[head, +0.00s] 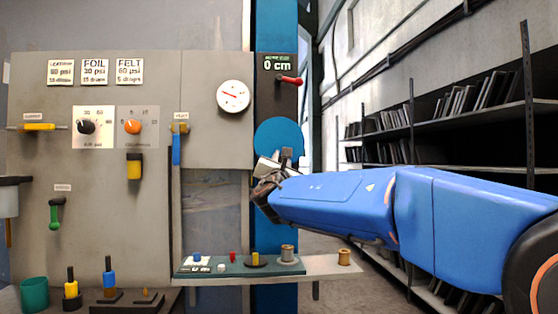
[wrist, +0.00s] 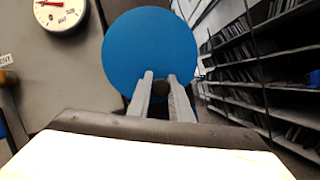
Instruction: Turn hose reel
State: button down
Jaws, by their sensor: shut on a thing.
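The hose reel is a round blue disc (head: 279,137) on the blue column, below the black panel with the "0 cm" readout (head: 279,65). The disc fills the upper middle of the wrist view (wrist: 148,50). My gripper (head: 284,160) is at the lower edge of the disc. In the wrist view its two grey fingers (wrist: 161,84) are shut on a small dark knob (wrist: 161,86) at the disc's lower right part. The fingers hide most of the knob. My blue arm reaches in from the right.
A red-handled lever (head: 289,80) sits above the disc. A round gauge (head: 233,96) is on the grey panel to the left. A shelf (head: 330,268) with a green tray (head: 240,265) and small parts lies below. Dark shelving (head: 450,130) stands at the right.

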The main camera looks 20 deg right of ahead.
dwell(0.5)
jog(key=c, duration=1.6)
grip_release()
jog(key=shift+d, duration=0.1)
jog(key=v, duration=1.7)
jog(key=shift+s, duration=0.25)
